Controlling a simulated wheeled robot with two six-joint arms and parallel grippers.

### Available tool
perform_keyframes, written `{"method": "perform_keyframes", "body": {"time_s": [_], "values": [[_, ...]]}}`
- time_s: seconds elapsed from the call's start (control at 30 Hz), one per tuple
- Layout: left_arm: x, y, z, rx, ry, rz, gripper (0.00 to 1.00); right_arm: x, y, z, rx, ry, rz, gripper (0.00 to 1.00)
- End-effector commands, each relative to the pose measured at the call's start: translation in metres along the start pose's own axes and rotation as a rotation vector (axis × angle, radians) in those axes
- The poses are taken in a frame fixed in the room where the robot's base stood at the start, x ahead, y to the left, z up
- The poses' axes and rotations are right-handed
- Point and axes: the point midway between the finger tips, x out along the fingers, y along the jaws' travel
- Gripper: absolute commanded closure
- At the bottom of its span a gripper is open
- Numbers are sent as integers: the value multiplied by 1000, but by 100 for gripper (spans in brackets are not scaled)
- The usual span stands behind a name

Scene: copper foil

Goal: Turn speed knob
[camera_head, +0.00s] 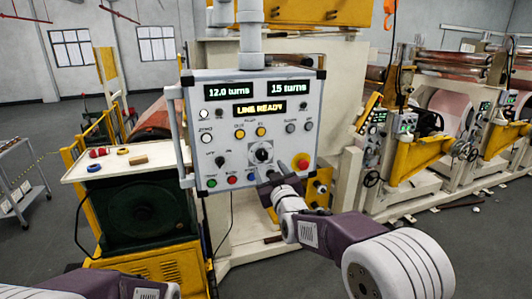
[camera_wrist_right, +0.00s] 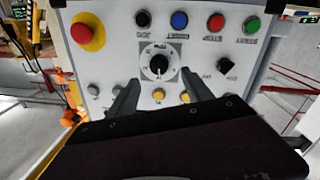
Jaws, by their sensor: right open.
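The control panel (camera_head: 228,135) hangs facing me. Its displays read "12.0 turns", "15 turns" and "LINE READY". The large black dial knob (camera_head: 261,152), likely the speed knob, sits on a pale scale plate at lower middle. In the right wrist view the panel is upside down and the dial knob (camera_wrist_right: 159,66) is between and just beyond the fingertips. My right gripper (camera_wrist_right: 158,92) is open and empty, its fingers apart on either side; contact with the knob does not show. In the head view my right gripper (camera_head: 270,182) is just below the knob. My left gripper is out of view.
A red emergency button (camera_head: 302,163) on a yellow base is right of the knob. A smaller black knob (camera_head: 220,161) is to its left, with coloured buttons below. A tray (camera_head: 125,166) with small items stands left; roller machinery (camera_head: 440,140) stands right.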

Motion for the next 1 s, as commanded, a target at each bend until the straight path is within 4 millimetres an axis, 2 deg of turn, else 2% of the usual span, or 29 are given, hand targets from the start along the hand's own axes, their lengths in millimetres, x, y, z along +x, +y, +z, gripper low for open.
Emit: {"method": "perform_keyframes", "body": {"time_s": [0.03,0.2,0.4,0.53,0.77,0.87,0.9,1.0], "values": [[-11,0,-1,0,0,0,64,8,2,-5,0,-2,0,41],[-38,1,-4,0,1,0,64,44,3,-7,0,-2,1,41],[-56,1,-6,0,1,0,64,74,3,-4,1,-1,2,41],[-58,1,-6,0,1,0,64,82,2,-2,1,0,2,41],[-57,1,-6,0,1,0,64,82,2,0,1,0,3,41],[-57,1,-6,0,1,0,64,82,2,0,1,0,3,66],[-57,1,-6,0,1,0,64,82,2,0,1,0,3,77],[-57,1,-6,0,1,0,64,82,2,0,2,0,3,100]]}}
